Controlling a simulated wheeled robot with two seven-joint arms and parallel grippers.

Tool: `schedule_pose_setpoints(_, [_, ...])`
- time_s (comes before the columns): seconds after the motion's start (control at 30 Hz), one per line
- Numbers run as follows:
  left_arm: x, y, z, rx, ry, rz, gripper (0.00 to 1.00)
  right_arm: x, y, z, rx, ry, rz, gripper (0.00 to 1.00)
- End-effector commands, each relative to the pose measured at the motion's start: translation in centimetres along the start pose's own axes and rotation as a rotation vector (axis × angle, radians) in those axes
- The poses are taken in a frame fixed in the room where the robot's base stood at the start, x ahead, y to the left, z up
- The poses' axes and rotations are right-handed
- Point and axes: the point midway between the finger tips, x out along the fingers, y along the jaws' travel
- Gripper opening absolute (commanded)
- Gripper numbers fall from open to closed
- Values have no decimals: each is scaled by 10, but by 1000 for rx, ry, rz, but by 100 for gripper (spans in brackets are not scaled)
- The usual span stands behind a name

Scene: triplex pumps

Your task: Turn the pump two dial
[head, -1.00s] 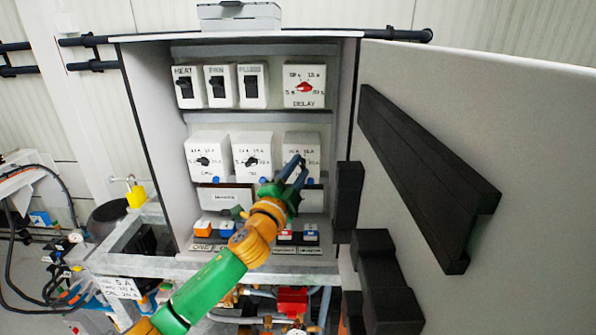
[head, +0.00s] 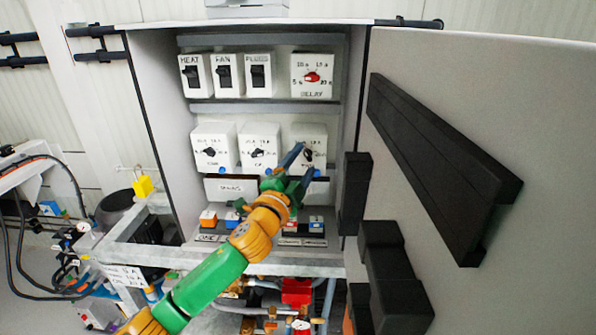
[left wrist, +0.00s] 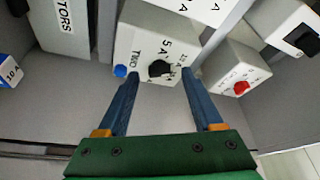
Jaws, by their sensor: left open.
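The pump two dial is a black knob (left wrist: 159,69) on a white box (left wrist: 130,45) marked TWO, with amp marks and a blue button beside it. In the head view I take this box (head: 299,131) as the rightmost of the middle row; the finger tips partly cover its front. My left gripper (head: 303,164) is open, its blue fingers pointing at the box. In the left wrist view the fingers (left wrist: 159,74) are spread to either side of the knob. I cannot tell whether they touch it. My right gripper is not in view.
The delay box (head: 312,76) with a red knob sits above. Another dial box (head: 259,141) is close on the left. The open cabinet door (head: 540,120), with black blocks on it, stands at the right. A metal frame rail (head: 300,268) runs below.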

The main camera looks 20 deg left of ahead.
Motion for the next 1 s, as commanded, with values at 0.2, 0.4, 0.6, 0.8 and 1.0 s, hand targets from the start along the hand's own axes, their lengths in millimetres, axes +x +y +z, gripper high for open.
schedule_pose_setpoints(0.2, [-39, 4, 2, 3, 3, 1, 68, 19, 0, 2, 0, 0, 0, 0])
schedule_pose_setpoints(0.4, [-58, 2, 2, 2, 0, 1, 68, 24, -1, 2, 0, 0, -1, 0])
schedule_pose_setpoints(0.6, [-59, 0, 1, 1, -1, 1, 68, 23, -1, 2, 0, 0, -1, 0])
schedule_pose_setpoints(0.8, [-59, 0, 1, 1, 0, 1, 68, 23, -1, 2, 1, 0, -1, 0])
schedule_pose_setpoints(1.0, [-98, 82, 28, -225, -176, 193, 68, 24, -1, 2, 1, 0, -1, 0])
